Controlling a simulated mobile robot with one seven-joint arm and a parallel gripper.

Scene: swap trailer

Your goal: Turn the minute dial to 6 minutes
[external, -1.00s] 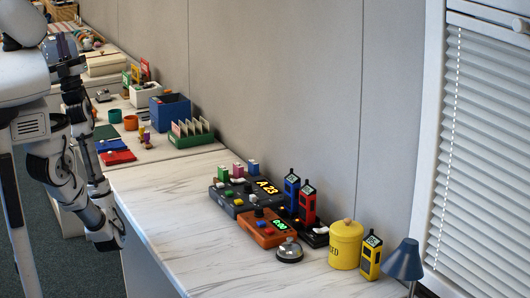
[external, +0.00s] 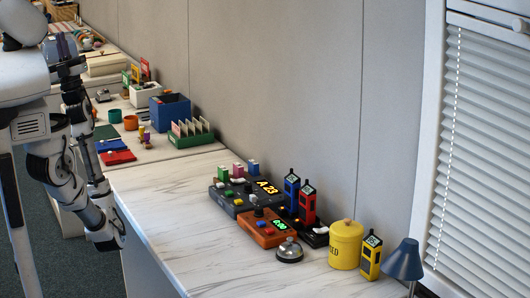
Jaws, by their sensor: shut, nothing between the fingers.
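An orange timer box (external: 259,237) with a green lit display (external: 281,225) sits on the marble-look counter. A small dark knob (external: 258,212) stands at its back left edge, and red and blue buttons are on its top. The dial's setting and the display digits are too small to read with certainty. My gripper (external: 108,243) hangs low at the left, off the counter's left edge, well apart from the timer box. It is shut and empty.
A dark console (external: 231,205) reading A 23 stands behind the timer. A silver bell (external: 289,251), blue (external: 291,190) and red (external: 307,204) handsets, a yellow canister (external: 345,246), a yellow handset (external: 370,259) and a blue lamp (external: 403,262) stand nearby. The counter's left part (external: 165,193) is clear.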

